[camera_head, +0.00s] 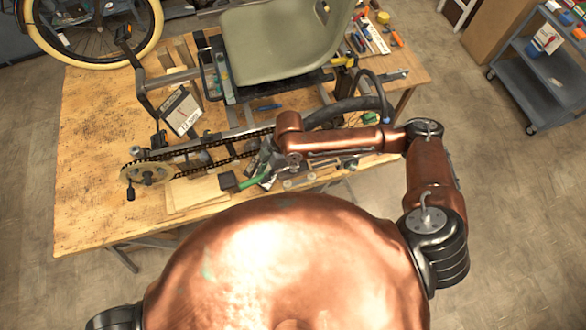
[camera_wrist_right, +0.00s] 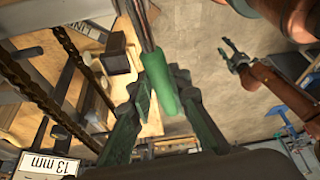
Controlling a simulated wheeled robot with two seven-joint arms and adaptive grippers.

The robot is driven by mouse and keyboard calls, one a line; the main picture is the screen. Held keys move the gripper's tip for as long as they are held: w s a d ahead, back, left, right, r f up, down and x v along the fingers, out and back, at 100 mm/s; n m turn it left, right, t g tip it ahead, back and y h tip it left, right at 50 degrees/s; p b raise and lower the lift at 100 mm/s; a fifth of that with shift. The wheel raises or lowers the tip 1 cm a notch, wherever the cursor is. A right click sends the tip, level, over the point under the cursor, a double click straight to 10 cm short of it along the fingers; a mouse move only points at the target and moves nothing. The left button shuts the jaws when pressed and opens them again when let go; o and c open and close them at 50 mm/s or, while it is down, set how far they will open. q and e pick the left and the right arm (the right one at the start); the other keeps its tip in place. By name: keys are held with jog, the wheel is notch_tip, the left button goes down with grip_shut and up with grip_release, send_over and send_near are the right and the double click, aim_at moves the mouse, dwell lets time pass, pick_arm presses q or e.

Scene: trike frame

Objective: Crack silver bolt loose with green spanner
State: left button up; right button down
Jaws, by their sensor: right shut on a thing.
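My right gripper (camera_head: 264,168) reaches over the front of the trike frame. In the wrist view my right gripper (camera_wrist_right: 160,108) is shut around the green handle of the spanner (camera_wrist_right: 161,82). The spanner's grey shank runs up out of that view, so its far end is hidden. The green handle (camera_head: 251,182) also shows in the head view, just below the chain. I cannot make out the silver bolt in either view. My left gripper (camera_wrist_right: 229,48) shows small in the wrist view, with its fingers apart and empty, away from the frame.
The trike frame with its chain (camera_head: 205,150), chainring (camera_head: 150,172) and green-grey seat (camera_head: 280,42) stands on the wooden workbench (camera_head: 90,125). A box (camera_head: 181,110) and loose tools lie around it. A grey cart (camera_head: 545,75) stands right.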

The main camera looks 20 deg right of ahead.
jog(key=shift+r, duration=2)
jog(key=shift+a, duration=0.1)
jog(key=shift+s+a+r, duration=0.15)
jog(key=shift+a+r, duration=0.35)
jog(key=shift+a, duration=0.3)
jog(key=shift+s+a+r, duration=0.1)
jog(key=shift+a+r, duration=0.4)
jog(key=shift+a, duration=0.3)
jog(key=shift+s+a+r, duration=0.15)
jog(key=shift+a+r, duration=0.35)
jog(key=shift+a, duration=0.3)
jog(key=shift+f, duration=0.1)
